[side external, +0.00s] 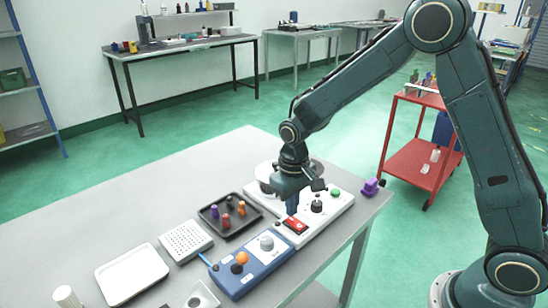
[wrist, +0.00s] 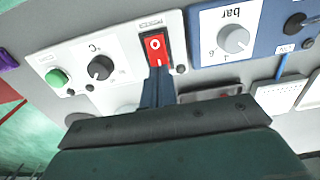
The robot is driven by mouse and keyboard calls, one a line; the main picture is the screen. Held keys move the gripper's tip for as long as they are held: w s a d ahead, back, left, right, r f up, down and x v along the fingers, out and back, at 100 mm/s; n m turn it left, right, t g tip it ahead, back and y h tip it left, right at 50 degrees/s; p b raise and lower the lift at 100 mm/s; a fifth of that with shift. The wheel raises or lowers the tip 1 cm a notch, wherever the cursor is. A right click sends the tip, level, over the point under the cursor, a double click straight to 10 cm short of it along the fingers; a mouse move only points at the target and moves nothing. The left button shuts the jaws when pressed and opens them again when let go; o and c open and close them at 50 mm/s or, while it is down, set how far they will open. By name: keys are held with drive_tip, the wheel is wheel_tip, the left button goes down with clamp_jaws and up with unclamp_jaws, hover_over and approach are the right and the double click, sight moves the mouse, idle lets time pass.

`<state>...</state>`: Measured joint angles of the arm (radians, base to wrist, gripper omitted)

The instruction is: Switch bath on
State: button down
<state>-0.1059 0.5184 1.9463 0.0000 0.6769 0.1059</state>
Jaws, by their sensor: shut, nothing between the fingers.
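The bath's white control panel (side external: 341,203) lies on the grey table. It carries a red rocker switch (side external: 296,225), a black temperature knob (side external: 317,206) and a green button (side external: 335,191). In the wrist view the red switch (wrist: 154,45) shows an O at its upper end and an I at its lower end. My gripper (side external: 292,212) points down at the switch, fingers shut and empty. In the wrist view the fingertips (wrist: 158,70) are at the I end of the switch; I cannot tell whether they touch it.
A blue box (side external: 236,284) with a bar dial (wrist: 233,38) stands beside the panel. A dark tray (side external: 204,214) with several coloured pegs, a white perforated block (side external: 186,241) and a white tray (side external: 131,274) lie to the left. A purple object (side external: 370,187) is near the table edge.

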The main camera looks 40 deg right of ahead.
sight(293, 220)
drive_tip(key=shift+f, duration=0.95)
idle(1.0)
drive_tip(key=shift+r, duration=3.5)
drive_tip(key=shift+r, duration=0.1)
drive_tip(key=s+d+r+t, duration=0.3)
drive_tip(key=s+r, duration=0.9)
drive_tip(key=r, duration=0.1)
drive_tip(key=s+d+r+t, duration=0.1)
drive_tip(key=s+r+t, duration=0.1)
drive_tip(key=s, duration=1)
drive_tip(key=shift+s+d+r+t, duration=0.15)
drive_tip(key=shift+s+d+t, duration=0.1)
drive_tip(key=shift+t, duration=0.05)
